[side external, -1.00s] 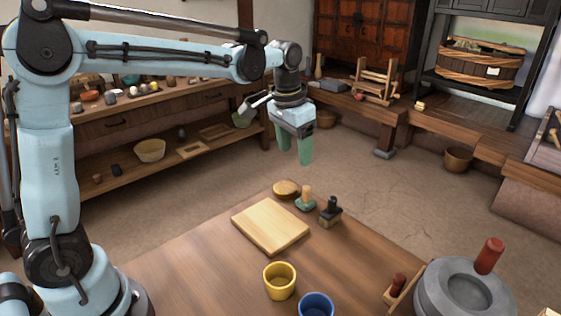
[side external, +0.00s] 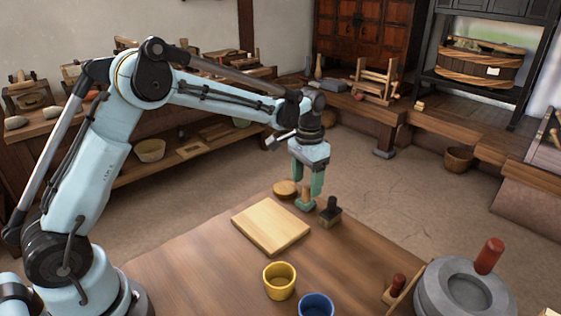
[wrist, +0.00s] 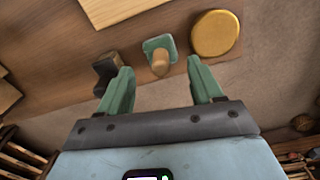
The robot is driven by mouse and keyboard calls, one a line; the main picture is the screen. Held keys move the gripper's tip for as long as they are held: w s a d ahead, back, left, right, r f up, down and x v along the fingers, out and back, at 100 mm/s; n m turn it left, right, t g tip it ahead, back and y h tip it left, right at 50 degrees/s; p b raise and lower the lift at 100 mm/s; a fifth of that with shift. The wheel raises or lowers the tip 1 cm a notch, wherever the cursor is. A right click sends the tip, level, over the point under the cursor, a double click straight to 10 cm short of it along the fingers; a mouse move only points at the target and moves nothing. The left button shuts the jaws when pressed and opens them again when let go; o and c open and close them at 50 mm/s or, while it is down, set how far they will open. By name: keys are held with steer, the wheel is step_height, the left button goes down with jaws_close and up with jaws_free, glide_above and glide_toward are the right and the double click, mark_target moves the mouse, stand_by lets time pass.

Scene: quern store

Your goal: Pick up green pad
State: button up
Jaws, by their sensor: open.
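The green pad (side external: 306,205) is a small green base with an upright wooden peg handle, standing near the far edge of the table. It also shows in the wrist view (wrist: 153,43), its handle pointing toward my gripper. My gripper (side external: 307,193) has green fingers and is open just above the pad in the side view. In the wrist view my gripper (wrist: 161,80) has its fingers apart, with the peg between and slightly ahead of the fingertips, and nothing is held. In the side view the fingers hide part of the handle.
A dark-handled block (side external: 330,211) stands close right of the pad, and a round golden disc (side external: 285,188) lies close left. A wooden board (side external: 269,228), a yellow cup (side external: 279,281), a blue cup (side external: 316,305) and a stone quern (side external: 465,290) are nearer on the table.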

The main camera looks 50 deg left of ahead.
mark_target(307, 186)
steer(key=shift+w+f, duration=0.1)
steer(key=shift+f, duration=2.6)
steer(key=shift+c, duration=0.3)
steer(key=c, duration=0.7)
